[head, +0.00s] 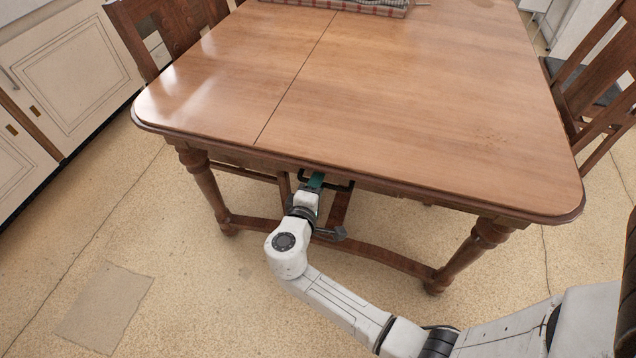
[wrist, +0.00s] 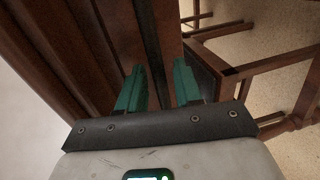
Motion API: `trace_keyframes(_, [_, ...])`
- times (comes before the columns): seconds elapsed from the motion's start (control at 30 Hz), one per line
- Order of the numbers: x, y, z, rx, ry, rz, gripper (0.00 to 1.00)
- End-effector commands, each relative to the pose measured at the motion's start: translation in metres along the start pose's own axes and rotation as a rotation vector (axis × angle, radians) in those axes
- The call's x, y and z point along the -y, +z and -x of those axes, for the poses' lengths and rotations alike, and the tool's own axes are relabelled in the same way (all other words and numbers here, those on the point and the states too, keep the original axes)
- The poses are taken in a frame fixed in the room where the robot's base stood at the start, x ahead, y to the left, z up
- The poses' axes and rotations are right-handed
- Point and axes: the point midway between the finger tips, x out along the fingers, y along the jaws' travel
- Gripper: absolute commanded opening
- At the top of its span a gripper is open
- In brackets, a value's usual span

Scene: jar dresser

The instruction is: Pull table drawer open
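The wooden table (head: 420,70) has a thick front edge, and its drawer front lies in shadow under that edge. A black bar handle (head: 343,187) shows below the edge. My gripper (head: 316,181) reaches up to the handle from the front, its teal fingers partly under the edge. In the wrist view, the two teal fingers of my gripper (wrist: 160,68) stand apart. A dark bar runs between them, and a gap shows beside it. I cannot tell whether a finger touches the handle. No opening of the drawer is visible.
A checked cloth item (head: 365,6) lies at the table's far edge. Wooden chairs stand at the back left (head: 170,30) and at the right (head: 590,85). Turned table legs (head: 470,250) and a low stretcher flank my arm.

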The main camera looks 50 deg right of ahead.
Motion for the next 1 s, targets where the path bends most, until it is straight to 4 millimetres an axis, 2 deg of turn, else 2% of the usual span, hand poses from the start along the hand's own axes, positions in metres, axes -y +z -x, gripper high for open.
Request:
trace_keyframes(0.13, [0.0001, 0.0007, -0.0074, 0.002, 0.0, 0.0, 0.34])
trace_keyframes(0.4, [0.0, 0.0006, -0.0079, 0.001, 0.0, 0.001, 0.33])
trace_keyframes(0.73, [0.0001, 0.0005, -0.0076, 0.0, 0.0, 0.001, 0.02])
trace_keyframes(1.0, [0.0004, 0.0005, -0.0075, 0.0, -0.001, 0.001, 0.0])
